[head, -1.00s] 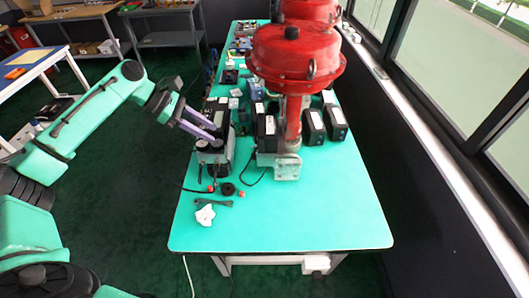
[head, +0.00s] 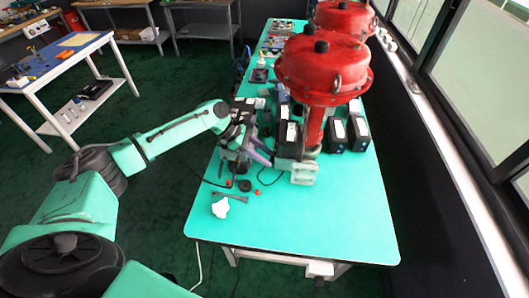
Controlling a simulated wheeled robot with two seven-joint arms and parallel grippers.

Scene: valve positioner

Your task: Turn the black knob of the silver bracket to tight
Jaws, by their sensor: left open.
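A silver bracket (head: 304,173) stands at the foot of the nearer red valve actuator (head: 322,70), on the green table. I cannot make out a black knob on it at this size. My left gripper (head: 264,153) is open, its purple-grey fingers pointing right and down, left of the bracket and apart from it. The fingers are close to a black box (head: 288,142) beside the valve; I cannot tell if they touch it. A grey device behind my gripper is partly hidden. My right gripper does not show.
A small black disc (head: 245,185), red caps, a grey wrench (head: 232,196) and a white crumpled piece (head: 220,208) lie on the table (head: 300,220). Black boxes (head: 358,133) stand right of the valve. Windows line the right side.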

